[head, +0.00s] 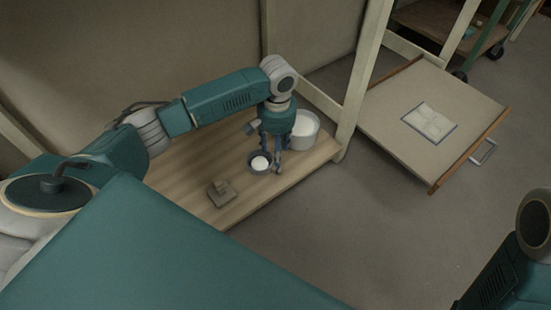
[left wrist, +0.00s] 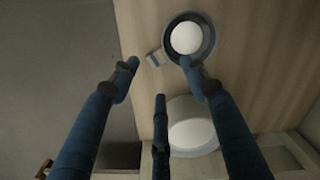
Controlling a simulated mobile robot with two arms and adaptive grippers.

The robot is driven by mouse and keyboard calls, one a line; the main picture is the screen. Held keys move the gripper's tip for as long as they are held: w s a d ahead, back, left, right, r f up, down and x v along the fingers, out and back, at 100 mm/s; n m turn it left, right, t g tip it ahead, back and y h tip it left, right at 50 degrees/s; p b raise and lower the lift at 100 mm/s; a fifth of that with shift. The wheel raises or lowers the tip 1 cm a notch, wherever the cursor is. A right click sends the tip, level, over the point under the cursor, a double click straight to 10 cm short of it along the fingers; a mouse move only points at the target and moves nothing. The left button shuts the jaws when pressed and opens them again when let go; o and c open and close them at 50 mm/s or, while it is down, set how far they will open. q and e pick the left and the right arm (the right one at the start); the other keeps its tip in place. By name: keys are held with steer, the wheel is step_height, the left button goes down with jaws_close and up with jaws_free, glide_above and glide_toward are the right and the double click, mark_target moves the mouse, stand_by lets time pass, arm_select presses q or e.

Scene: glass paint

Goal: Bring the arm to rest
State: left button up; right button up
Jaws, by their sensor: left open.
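My left gripper (head: 270,152) points down over the wooden board, with its fingers spread beside a small dark bowl (head: 252,167) holding something white. In the left wrist view the fingers of the left gripper (left wrist: 160,72) are apart with nothing held between them. There the small bowl (left wrist: 212,42) lies beyond the fingertips, one of which overlaps its rim in the picture. My left arm reaches across from the left, bent at the elbow. My right gripper is not in view; only part of my right arm shows at lower right.
A larger white container (head: 306,128) stands close behind the left gripper, near a pale upright post (head: 362,75). A small block-like object (head: 222,194) lies on the wooden board (head: 285,183). At right, a low panel (head: 405,88) carries an open book (head: 430,122). The floor between is clear.

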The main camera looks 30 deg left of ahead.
arm_select(q)
steer(key=shift+d+r, duration=0.15)
steer(key=shift+r, duration=2)
